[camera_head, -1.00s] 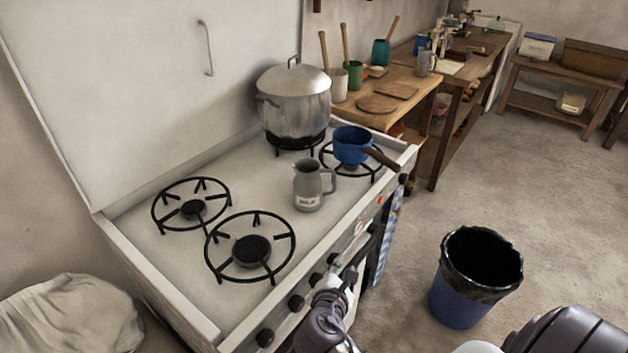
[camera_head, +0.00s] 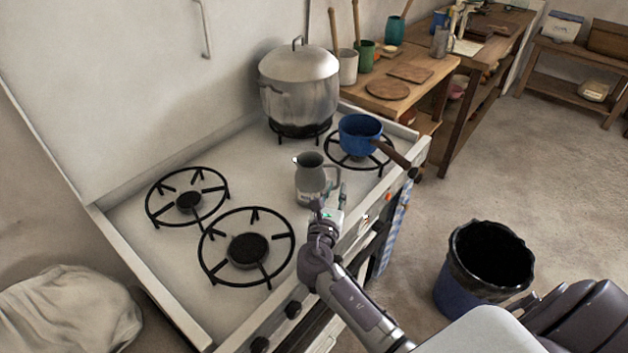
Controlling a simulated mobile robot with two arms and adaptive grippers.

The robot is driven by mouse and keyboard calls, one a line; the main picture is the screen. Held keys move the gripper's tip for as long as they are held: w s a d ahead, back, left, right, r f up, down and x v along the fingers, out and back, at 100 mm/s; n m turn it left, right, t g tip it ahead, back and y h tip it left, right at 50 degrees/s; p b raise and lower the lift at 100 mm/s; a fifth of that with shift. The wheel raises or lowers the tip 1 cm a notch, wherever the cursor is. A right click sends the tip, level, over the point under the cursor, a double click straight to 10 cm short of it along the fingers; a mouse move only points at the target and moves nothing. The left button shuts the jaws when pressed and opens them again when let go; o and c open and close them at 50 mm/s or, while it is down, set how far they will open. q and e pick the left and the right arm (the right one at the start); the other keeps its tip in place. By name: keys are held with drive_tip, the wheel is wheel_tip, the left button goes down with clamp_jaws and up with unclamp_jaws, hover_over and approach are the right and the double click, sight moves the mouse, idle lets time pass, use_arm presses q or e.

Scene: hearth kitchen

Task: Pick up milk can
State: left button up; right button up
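The milk can (camera_head: 309,172) is a small grey metal jug with a handle on its right side. It stands upright on the white stove top, between the front burner and the blue pot. My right gripper (camera_head: 330,201) is at the near side of the can, low by its body. Its fingers look spread apart, one toward the left and one toward the right near the handle. The gripper hides the can's lower front, and I cannot tell whether it touches the can. My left gripper is not in view.
A blue saucepan (camera_head: 360,135) sits on the burner right of the can, its handle pointing toward the stove's front edge. A large lidded pot (camera_head: 299,88) stands behind. Two empty burners (camera_head: 247,250) lie to the left. A bin (camera_head: 487,270) stands on the floor at right.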

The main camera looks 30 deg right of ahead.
sight(339, 174)
drive_tip(key=x, duration=0.7)
drive_tip(key=shift+w+a+p, duration=0.1)
drive_tip(key=shift+p, duration=0.3)
clamp_jaws()
